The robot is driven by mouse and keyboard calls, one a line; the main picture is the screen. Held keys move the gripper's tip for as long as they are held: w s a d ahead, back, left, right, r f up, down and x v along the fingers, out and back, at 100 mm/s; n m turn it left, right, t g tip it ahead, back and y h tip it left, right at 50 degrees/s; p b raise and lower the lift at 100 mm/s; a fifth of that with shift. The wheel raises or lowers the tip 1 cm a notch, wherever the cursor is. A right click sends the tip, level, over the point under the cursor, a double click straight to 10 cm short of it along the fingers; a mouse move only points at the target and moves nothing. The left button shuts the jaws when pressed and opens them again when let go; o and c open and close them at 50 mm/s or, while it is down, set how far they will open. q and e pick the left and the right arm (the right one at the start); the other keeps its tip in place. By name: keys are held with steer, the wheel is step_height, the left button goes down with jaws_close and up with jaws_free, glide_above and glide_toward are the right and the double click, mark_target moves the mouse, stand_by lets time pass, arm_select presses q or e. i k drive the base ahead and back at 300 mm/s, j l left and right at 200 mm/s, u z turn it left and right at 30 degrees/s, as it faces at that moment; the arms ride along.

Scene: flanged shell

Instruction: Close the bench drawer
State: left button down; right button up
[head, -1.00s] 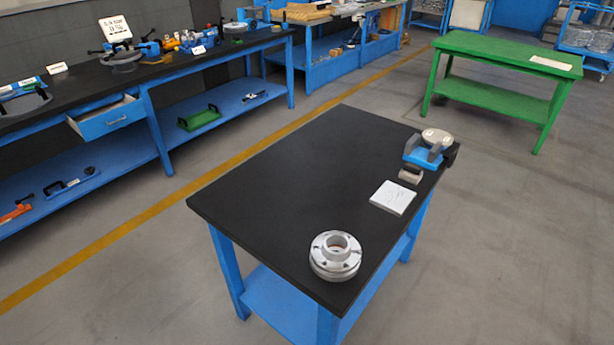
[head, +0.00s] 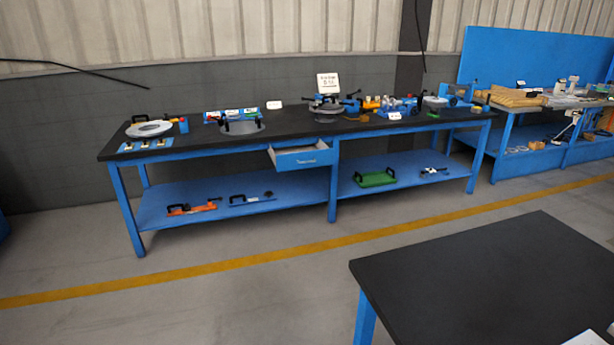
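The bench drawer (head: 303,158) is blue with a pale inside. It hangs under the black top of the long blue bench (head: 230,148), left of its middle leg, and is pulled part way out toward me. A dark mark or label shows on its front. The bench stands against the grey wall, across the floor from me. Neither of my grippers is in view, and nothing touches the drawer.
A black-topped table (head: 480,285) fills the lower right, near me. Clear floor with a yellow line (head: 250,262) lies before the bench. Fixtures and tools cover the bench top. A green tray (head: 375,179) lies on its lower shelf. Another blue bench (head: 540,150) stands at right.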

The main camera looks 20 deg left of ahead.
mark_target(287, 159)
steer(key=i+j, duration=0.25)
steer(key=j, duration=0.15)
steer(key=i+j, duration=0.3)
steer(key=i+j+z, duration=0.1)
steer(key=i+j, duration=0.15)
steer(key=j, duration=0.15)
steer(key=i+j, duration=0.3)
steer(key=i+j+z, duration=0.1)
steer(key=i+j, duration=0.15)
steer(key=j, duration=0.25)
